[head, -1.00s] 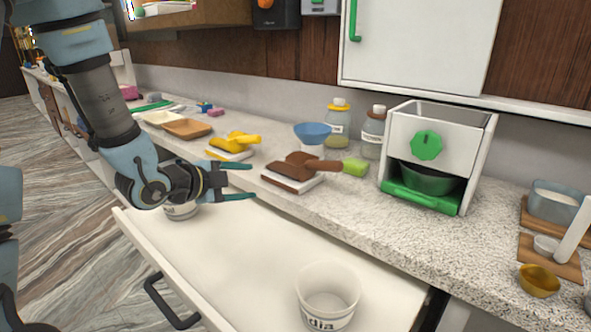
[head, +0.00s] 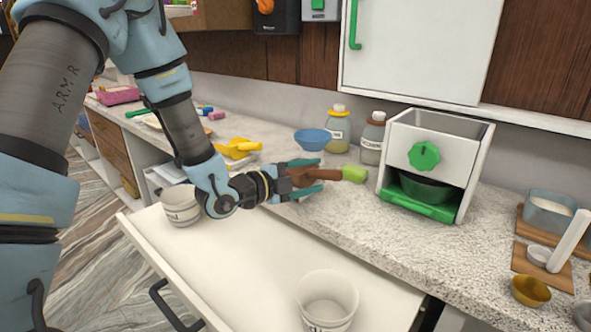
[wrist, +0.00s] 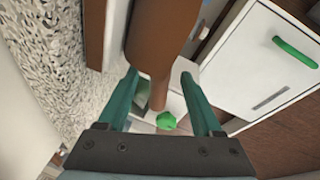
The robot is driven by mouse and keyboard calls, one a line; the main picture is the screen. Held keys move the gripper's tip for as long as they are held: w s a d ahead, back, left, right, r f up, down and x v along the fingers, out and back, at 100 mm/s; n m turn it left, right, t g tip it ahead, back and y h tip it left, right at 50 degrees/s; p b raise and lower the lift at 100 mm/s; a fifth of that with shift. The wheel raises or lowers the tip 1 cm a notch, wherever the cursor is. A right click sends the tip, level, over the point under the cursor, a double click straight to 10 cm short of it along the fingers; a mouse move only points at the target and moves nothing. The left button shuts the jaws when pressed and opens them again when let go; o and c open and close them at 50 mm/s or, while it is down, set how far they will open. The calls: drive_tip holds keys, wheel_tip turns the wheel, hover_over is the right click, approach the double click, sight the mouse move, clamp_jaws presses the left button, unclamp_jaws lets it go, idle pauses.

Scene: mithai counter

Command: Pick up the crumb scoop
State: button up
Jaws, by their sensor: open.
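The crumb scoop appears to be the brown tool (head: 328,175) on the counter, its handle pointing right; the body is partly hidden by my gripper. My gripper (head: 320,175) is open, with one teal finger behind the brown tool and the other in front of it. In the wrist view the brown tool (wrist: 165,40) runs down between the fingertips (wrist: 157,75), wide above and narrowing to a thin handle. I cannot tell whether the fingers touch it. A green piece (head: 354,174) sits at the handle's right end; I cannot tell whether it is separate.
A white machine with a green knob (head: 424,155) stands right of the tool. A blue bowl (head: 312,139) and jars (head: 338,130) are behind. A yellow tool (head: 238,148) lies to the left. The open drawer (head: 250,262) below holds white tubs (head: 328,300).

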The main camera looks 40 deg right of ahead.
drive_tip(key=shift+d+f, duration=0.15)
drive_tip(key=shift+d, duration=0.9)
clamp_jaws()
